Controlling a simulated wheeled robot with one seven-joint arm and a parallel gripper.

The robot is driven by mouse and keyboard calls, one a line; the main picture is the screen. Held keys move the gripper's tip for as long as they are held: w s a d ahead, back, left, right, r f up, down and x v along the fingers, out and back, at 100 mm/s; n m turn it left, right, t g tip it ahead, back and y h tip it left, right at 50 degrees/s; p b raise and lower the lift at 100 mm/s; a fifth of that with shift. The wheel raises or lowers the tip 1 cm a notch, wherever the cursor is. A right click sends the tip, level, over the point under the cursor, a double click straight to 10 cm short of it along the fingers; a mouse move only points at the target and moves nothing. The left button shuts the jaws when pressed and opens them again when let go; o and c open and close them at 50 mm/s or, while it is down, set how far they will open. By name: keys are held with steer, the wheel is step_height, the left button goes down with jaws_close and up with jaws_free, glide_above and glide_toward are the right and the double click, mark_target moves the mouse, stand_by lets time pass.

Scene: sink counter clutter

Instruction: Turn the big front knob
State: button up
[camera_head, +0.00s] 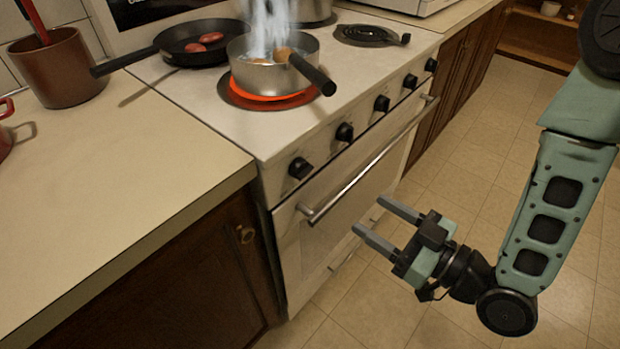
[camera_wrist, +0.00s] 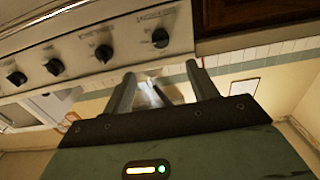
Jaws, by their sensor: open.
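A row of black knobs runs along the front panel of the white stove. The knob nearest the camera (camera_head: 300,168) is at the left end of the row and looks largest in the head view; one knob (camera_head: 344,132) sits just right of it. In the wrist view several knobs show, one (camera_wrist: 160,38) above the fingers and one (camera_wrist: 104,53) to its left; I cannot tell which matches which. My gripper (camera_head: 367,214) is open and empty, in front of the oven door, lower than the knobs and apart from them. Its two fingers also show in the wrist view (camera_wrist: 160,70).
The oven handle (camera_head: 368,170) sticks out below the knobs. A steaming pot (camera_head: 270,75) stands on a glowing red burner (camera_head: 250,101), its handle reaching toward the front. A black pan (camera_head: 180,51) holds reddish food. The counter (camera_head: 120,165) at left is mostly clear; open floor (camera_head: 480,180) lies at right.

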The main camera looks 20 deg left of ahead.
mark_target(308, 174)
steer(key=b+x, duration=0.7)
steer(key=x, duration=0.8)
steer(key=shift+a, duration=0.15)
steer(key=shift+c, duration=0.2)
steer(key=c, duration=0.9)
steer(key=shift+b, duration=0.4)
steer(key=shift+c, duration=0.2)
